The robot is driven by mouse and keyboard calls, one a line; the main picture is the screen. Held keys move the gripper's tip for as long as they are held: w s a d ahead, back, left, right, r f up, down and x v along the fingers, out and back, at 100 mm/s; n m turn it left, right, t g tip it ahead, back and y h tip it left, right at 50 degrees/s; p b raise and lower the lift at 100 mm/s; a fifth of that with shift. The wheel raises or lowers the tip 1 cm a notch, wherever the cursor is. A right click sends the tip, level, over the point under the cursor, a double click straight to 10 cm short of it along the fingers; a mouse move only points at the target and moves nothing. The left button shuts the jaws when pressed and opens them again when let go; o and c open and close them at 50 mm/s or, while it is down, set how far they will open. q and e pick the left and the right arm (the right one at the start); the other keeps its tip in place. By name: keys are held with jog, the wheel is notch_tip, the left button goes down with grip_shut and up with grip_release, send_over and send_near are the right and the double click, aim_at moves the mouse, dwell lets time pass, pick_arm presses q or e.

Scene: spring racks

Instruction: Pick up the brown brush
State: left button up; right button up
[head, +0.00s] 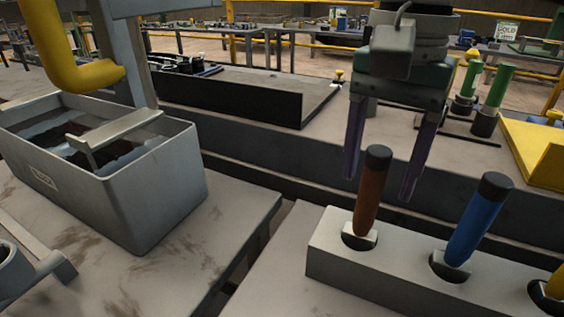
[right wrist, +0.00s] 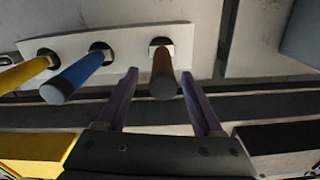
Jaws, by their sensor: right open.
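The brown brush (head: 371,194) has a brown handle with a dark end cap and stands nearly upright in the leftmost hole of a grey block holder (head: 335,262). It also shows in the right wrist view (right wrist: 162,68). My right gripper (head: 380,190) is open, with its two purple fingers pointing down. In the head view the fingers stand to either side of the brush handle's upper part. In the right wrist view the handle's capped end lies between the fingertips, with gaps on both sides. The brush's lower end is hidden in the holder. My left gripper is not in view.
A blue-handled tool (head: 479,222) leans in the middle hole, and a yellow-handled one (head: 553,284) stands at the right edge. A grey bin (head: 160,190) stands at left. Green cylinders (head: 492,98) and a yellow bracket (head: 535,152) are behind at right.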

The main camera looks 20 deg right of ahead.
aim_at(368, 201)
jog(key=f, duration=0.2)
jog(key=a+f, duration=0.1)
jog(key=f, duration=0.1)
jog(key=shift+s+f, duration=0.2)
jog(key=shift+c, duration=0.3)
grip_shut()
